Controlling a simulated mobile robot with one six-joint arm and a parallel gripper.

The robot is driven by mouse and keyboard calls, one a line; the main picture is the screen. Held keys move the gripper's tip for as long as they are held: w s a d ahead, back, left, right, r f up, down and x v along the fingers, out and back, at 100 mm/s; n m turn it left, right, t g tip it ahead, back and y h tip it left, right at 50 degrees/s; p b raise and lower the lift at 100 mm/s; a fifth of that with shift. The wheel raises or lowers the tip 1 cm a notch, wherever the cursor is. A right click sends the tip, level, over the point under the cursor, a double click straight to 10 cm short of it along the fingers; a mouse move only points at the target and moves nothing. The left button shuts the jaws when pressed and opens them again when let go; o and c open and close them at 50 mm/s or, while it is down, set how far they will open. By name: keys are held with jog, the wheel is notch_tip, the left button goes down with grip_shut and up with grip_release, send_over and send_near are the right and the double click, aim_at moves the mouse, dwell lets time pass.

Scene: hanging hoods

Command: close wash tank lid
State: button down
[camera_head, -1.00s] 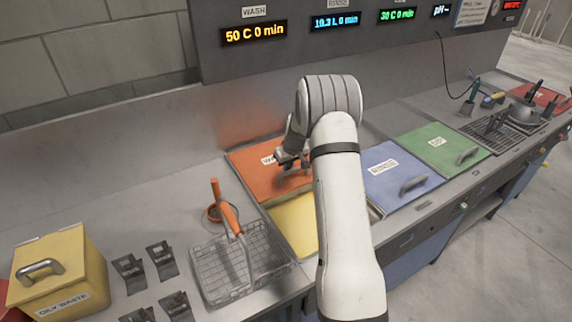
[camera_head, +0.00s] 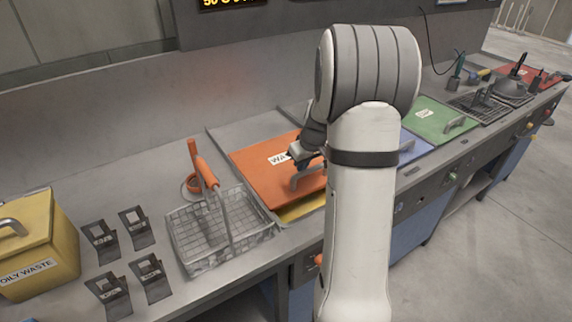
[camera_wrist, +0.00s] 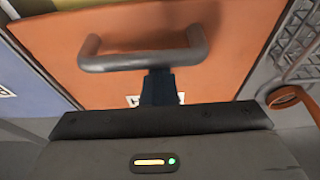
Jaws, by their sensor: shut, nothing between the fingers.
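The orange wash tank lid (camera_head: 262,178) lies over the wash tank in the head view, its front edge raised. A yellow strip of the tank's inside (camera_head: 301,208) shows below that edge. The lid's grey bar handle (camera_head: 308,178) is near its front. My gripper (camera_head: 318,152) is at the handle, partly hidden by my arm. In the wrist view the lid (camera_wrist: 240,35) fills much of the picture, and the handle (camera_wrist: 140,62) stands right before my shut fingers (camera_wrist: 158,88). Nothing is between the fingers; I cannot tell whether they touch the handle or lid.
A wire basket (camera_head: 215,240) with an orange-handled tool stands left of the tank. Several black brackets (camera_head: 134,228) and a yellow oily waste box (camera_head: 40,250) are further left. Blue (camera_head: 411,150) and green (camera_head: 428,120) lids lie to the right.

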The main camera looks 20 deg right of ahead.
jog(key=s+b, duration=0.2)
jog(key=s, duration=0.4)
jog(key=shift+s+d, duration=0.4)
jog(key=shift+d, duration=0.05)
jog(key=shift+f, duration=0.15)
jog(key=shift+b, duration=0.3)
